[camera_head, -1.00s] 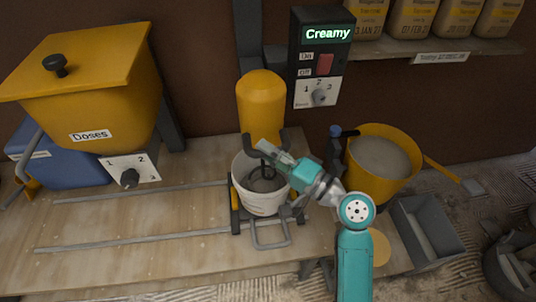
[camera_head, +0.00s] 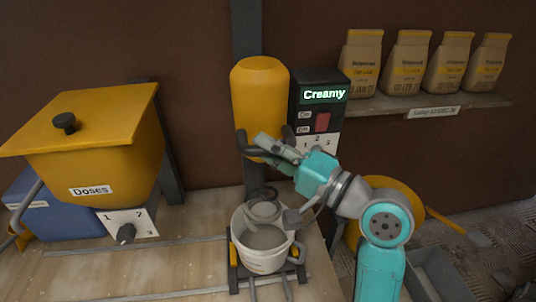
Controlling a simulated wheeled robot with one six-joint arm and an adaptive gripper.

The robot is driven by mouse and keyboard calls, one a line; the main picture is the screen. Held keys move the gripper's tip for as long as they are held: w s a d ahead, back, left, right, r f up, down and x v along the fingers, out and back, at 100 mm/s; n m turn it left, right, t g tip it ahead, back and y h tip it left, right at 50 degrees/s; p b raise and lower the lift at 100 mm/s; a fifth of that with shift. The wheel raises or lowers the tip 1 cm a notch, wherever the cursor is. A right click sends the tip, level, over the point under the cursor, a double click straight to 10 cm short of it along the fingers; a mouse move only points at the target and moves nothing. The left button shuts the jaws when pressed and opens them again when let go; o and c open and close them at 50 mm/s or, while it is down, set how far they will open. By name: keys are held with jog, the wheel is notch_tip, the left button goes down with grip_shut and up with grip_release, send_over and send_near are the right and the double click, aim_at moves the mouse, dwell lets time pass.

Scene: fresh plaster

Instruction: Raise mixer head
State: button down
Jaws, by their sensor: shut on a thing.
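The mixer head (camera_head: 260,92) is a yellow cylinder on a dark vertical column (camera_head: 247,35), with dark handles at its lower end. My gripper (camera_head: 272,145) is shut on a handle (camera_head: 248,146) of the mixer head, just below the yellow body; my fingers partly hide the grip. The coiled mixing whisk (camera_head: 263,208) hangs below the head. Its lower part is at the mouth of a white bucket (camera_head: 262,262); I cannot tell if it is clear of the grey plaster inside. The control box (camera_head: 318,100) right of the head reads "Creamy".
A yellow hopper marked "Doses" (camera_head: 95,135) stands left, beside a blue box (camera_head: 45,212). Several paper bags (camera_head: 407,62) stand on a shelf at right. A yellow tub (camera_head: 403,200) is partly behind my arm. The bench (camera_head: 180,262) left of the bucket is mostly clear.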

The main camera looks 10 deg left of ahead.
jog(key=shift+r, duration=0.35)
jog(key=c, duration=1)
grip_release()
jog(key=shift+f, duration=0.1)
jog(key=shift+s+d+f, duration=0.1)
jog(key=shift+d, duration=0.2)
jog(key=v, duration=1.1)
jog(key=shift+s+d, duration=0.15)
jog(key=shift+s, duration=0.05)
jog(key=shift+f, duration=0.1)
